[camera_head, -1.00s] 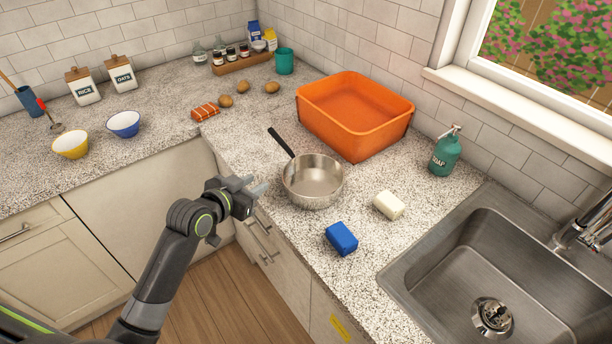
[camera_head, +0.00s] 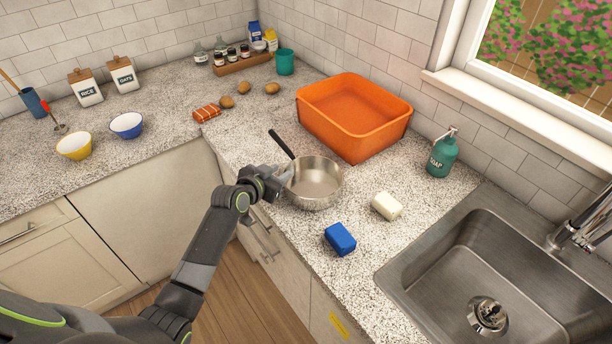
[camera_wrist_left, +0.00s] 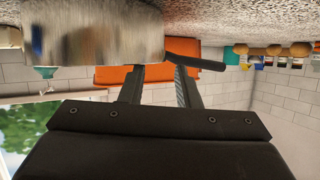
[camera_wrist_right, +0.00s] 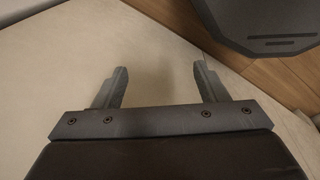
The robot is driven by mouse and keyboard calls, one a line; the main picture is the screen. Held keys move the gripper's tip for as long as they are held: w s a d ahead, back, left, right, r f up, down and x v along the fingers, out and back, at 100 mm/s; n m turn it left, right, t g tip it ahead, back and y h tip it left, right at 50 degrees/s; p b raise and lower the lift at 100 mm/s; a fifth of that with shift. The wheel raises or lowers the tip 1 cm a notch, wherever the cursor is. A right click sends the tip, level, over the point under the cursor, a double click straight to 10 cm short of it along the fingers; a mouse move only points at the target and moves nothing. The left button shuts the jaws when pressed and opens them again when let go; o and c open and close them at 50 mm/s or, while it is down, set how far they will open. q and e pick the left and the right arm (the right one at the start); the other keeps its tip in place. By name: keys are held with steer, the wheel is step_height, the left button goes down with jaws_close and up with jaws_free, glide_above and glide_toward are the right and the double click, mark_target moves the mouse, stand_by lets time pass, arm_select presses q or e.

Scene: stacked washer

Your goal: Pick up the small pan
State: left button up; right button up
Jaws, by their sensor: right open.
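The small pan (camera_head: 318,190) is a steel saucepan with a black handle (camera_head: 281,144) pointing to the back left, upright on the granite counter. My left gripper (camera_head: 285,174) is at the pan's left side, close to the rim near the handle. In the left wrist view, the pan's wall (camera_wrist_left: 90,35) fills the upper left and the handle (camera_wrist_left: 195,61) crosses by the fingertips. The left fingers (camera_wrist_left: 160,80) are apart; I cannot tell whether they touch the pan. My right gripper (camera_wrist_right: 160,85) is open and empty before a pale surface, seen only in its wrist view.
An orange tub (camera_head: 350,125) stands just behind the pan. The soap bottle (camera_head: 442,154) and sink (camera_head: 400,278) are further right. Several potatoes (camera_head: 243,88) lie behind.

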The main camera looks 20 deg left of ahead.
mark_target(286, 170)
arm_select(q)
steer(key=shift+p+x, duration=0.35)
steer(key=shift+x, duration=1.65)
jaws_close()
steer(key=shift+d+r, duration=0.1)
steer(key=shift+r, duration=0.05)
